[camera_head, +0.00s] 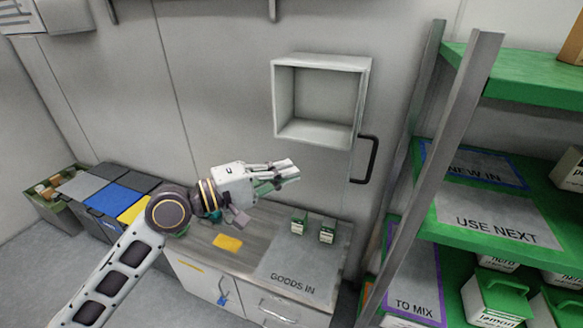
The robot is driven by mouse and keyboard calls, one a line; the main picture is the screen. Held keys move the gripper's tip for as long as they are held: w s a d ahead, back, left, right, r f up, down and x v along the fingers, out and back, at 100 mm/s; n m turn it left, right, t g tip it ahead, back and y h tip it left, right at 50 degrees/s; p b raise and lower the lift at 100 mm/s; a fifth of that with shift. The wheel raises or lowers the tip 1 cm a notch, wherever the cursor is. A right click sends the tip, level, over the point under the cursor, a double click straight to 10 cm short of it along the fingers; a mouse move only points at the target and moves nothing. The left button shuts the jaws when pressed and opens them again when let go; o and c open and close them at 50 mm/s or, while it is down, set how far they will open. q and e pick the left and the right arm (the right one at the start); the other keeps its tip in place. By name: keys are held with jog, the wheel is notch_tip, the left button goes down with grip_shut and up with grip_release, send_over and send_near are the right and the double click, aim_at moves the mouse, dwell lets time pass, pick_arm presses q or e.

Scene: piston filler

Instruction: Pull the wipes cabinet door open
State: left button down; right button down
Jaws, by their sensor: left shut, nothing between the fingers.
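A pale, box-shaped wall cabinet (367,85) with an open front hangs on the grey wall, and its inside looks empty. A dark D-shaped handle (373,160) stands out just below its right side; I cannot tell what the handle is fixed to. No label for wipes can be read, so I cannot tell which cabinet is the wipes one. My left gripper (290,169) is shut and empty, in front of the wall, below the box and left of the handle, apart from both. My right gripper is not in view.
A counter (200,240) below holds a yellow item (228,242), two small green-and-white containers (326,232) and a mat (290,280) marked "GOODS IN". A metal rack (443,130) with green shelves stands close on the right. Coloured bins (110,195) stand at the left.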

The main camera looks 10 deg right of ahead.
pick_arm(q)
jog(key=shift+s+a, duration=0.4)
jog(key=shift+s, duration=0.1)
jog(key=shift+m, duration=0.3)
